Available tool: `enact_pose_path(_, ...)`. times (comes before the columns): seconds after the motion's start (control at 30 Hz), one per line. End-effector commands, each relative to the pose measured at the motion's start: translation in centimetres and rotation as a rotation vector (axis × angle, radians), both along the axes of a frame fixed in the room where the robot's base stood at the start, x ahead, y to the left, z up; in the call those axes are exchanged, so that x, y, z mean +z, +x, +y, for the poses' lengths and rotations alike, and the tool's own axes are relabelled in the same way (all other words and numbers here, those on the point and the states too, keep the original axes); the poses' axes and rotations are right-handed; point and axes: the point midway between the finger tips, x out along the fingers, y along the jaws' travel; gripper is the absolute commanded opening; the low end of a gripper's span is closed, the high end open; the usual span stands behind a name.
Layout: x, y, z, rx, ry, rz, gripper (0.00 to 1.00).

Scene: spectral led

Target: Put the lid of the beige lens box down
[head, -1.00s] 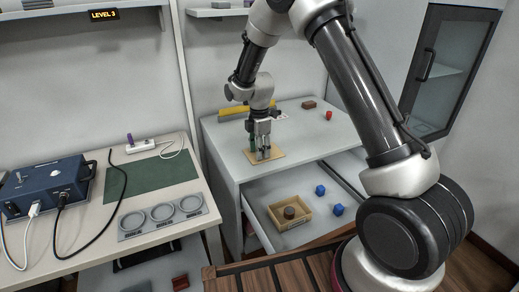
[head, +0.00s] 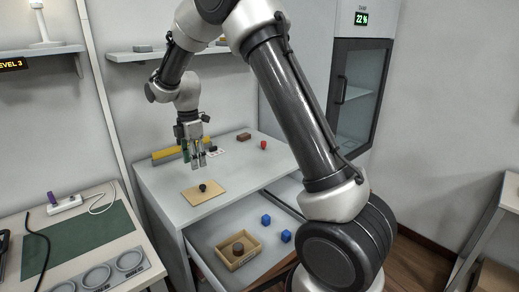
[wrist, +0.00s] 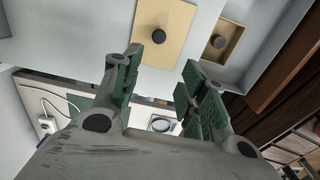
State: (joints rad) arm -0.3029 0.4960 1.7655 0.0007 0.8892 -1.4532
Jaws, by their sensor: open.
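The lid (head: 212,193) is a flat beige plate with a dark round knob (head: 203,187). It lies flat on the grey cabinet top, near its front edge. The lid also shows in the wrist view (wrist: 180,20), beyond my fingers. My gripper (head: 197,160) is open and empty, above and a little behind the lid, clear of it. The beige lens box (head: 258,248) stands open in the pulled-out drawer below, with a brown round piece (head: 238,249) inside. It also shows in the wrist view (wrist: 235,38).
On the cabinet top are a yellow bar (head: 167,153), a brown block (head: 244,136) and a red piece (head: 263,145). A desk with a green mat (head: 75,243) stands left. The cabinet top around the lid is clear.

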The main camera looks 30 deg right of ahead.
Motion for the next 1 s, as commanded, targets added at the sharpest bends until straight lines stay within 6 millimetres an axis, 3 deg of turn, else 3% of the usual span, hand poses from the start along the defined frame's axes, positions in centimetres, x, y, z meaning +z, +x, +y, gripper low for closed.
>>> enact_pose_path(0.17, 4.9, -2.6, -2.7, -0.184, 0.016, -0.047, 0.42)
enact_pose_path(0.3, 10.5, -7.6, -6.5, -0.47, 0.046, -0.104, 0.42)
enact_pose_path(0.5, 15.9, -16.6, -11.3, -0.899, 0.112, -0.176, 0.42)
enact_pose_path(0.63, 17.5, -22.8, -13.7, -1.173, 0.169, -0.219, 0.42)
enact_pose_path(0.8, 17.5, -29.7, -15.7, -1.489, 0.249, -0.259, 0.42)
enact_pose_path(1.0, 16.5, -33.9, -16.6, -1.699, 0.312, -0.278, 0.42)
